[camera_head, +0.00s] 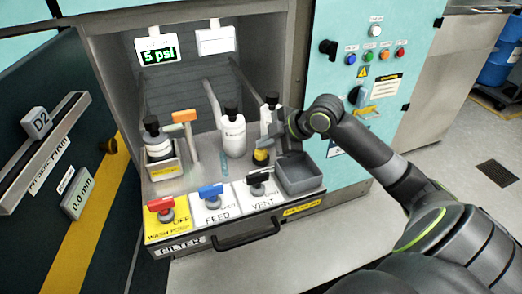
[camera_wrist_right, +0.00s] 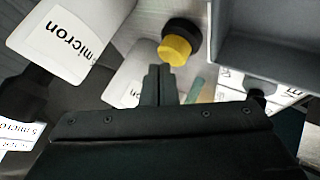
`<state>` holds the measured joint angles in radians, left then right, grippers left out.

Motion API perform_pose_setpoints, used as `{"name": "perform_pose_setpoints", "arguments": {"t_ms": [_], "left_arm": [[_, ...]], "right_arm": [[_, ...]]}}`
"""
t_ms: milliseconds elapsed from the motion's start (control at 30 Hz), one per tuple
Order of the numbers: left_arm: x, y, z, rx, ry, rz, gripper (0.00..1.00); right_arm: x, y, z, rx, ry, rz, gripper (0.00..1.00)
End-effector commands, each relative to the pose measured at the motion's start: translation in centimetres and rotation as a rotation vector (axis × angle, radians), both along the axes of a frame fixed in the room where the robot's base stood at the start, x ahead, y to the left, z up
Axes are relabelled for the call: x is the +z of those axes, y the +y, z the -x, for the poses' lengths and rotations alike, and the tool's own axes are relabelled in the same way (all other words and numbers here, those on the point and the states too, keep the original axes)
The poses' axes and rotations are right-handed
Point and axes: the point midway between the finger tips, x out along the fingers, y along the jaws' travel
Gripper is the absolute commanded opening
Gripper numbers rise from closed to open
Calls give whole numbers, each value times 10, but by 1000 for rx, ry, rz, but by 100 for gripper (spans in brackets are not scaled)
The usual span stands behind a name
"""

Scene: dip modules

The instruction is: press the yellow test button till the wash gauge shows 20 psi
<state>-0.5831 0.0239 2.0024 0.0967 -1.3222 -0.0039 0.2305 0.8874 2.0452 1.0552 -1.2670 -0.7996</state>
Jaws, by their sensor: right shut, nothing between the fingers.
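The yellow test button (camera_head: 261,156) with its black collar stands on the drawer deck, left of a grey tray. It also shows in the right wrist view (camera_wrist_right: 175,50), just beyond my fingertips. The gauge display (camera_head: 158,56) at the back left reads 5 psi in green; its small heading is blurred. My right gripper (camera_wrist_right: 160,74) is shut and empty, close to the button. In the head view my wrist partly hides the fingers. My left gripper is out of view.
White bottles (camera_head: 232,133) with black caps stand behind and left of the button. The grey tray (camera_head: 300,176) is close on its right. Red, blue and black valve handles (camera_head: 211,191) line the drawer front.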

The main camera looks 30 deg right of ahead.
Motion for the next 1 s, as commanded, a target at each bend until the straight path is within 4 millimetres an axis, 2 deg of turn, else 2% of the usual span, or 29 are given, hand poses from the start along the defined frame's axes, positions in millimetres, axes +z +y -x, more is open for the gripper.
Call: {"name": "perform_pose_setpoints", "arguments": {"t_ms": [1000], "left_arm": [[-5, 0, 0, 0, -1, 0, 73]], "right_arm": [[-12, 0, 0, -1, 2, 0, 0]]}}
